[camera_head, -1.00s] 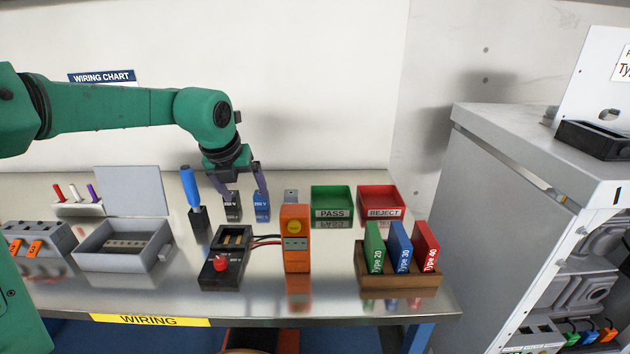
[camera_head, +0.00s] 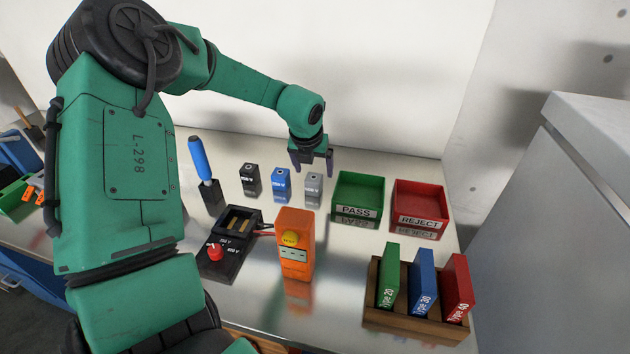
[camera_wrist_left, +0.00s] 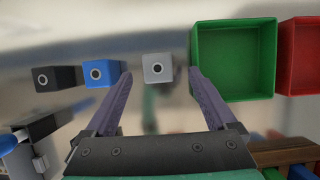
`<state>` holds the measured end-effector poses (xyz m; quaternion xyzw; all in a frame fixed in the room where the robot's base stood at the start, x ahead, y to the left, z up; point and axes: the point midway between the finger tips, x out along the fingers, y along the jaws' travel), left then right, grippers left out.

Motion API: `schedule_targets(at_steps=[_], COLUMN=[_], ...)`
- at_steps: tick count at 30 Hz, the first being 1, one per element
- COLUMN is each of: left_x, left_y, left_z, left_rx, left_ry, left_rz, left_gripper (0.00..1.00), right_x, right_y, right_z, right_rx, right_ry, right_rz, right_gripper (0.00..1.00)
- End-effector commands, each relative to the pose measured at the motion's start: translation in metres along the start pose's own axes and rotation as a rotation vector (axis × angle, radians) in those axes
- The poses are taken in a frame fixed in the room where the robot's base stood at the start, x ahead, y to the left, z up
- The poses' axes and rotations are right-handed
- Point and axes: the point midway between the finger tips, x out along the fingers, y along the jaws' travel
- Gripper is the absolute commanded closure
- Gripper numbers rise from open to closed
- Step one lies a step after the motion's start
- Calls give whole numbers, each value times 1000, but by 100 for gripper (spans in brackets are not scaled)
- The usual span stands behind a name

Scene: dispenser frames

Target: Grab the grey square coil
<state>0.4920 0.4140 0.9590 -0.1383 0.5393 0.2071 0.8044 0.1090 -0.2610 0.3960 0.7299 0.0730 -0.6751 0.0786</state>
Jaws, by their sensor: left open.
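The grey square coil (camera_head: 313,189) stands upright on the metal bench, right of a blue coil (camera_head: 281,185) and a black coil (camera_head: 250,180). My left gripper (camera_head: 312,170) is open and empty, with its fingers pointing down above and behind the grey coil. In the left wrist view, the grey coil (camera_wrist_left: 158,68) lies ahead between the two open fingers (camera_wrist_left: 158,88), not gripped. The blue coil (camera_wrist_left: 101,73) and black coil (camera_wrist_left: 58,78) are left of it there. My right gripper is not in view.
The green PASS bin (camera_head: 358,199) is close to the right of the grey coil, with the red REJECT bin (camera_head: 420,207) beyond it. The orange tester (camera_head: 294,246), test block (camera_head: 229,242) and blue-handled tool (camera_head: 201,158) stand nearby. A wooden rack (camera_head: 415,318) is at front right.

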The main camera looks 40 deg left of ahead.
Motion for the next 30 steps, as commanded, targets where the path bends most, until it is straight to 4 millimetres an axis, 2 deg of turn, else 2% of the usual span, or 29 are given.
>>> schedule_targets(at_steps=[3,7,14,17,21,30], left_x=[19,40,44,44,44,42], left_y=[4,4,3,3,3,3], left_z=[-3,-2,-2,-2,-2,-1], left_rx=[0,1,0,0,0,0], left_ry=[7,2,-1,-1,-1,-3], left_rz=[4,3,2,2,2,1], left_gripper=[10,10,10,44,98,100], right_x=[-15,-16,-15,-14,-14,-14], right_y=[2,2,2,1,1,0], right_z=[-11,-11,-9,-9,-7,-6], right_rx=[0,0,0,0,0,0], right_ry=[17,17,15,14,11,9], right_rz=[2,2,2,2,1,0], right_gripper=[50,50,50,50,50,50])
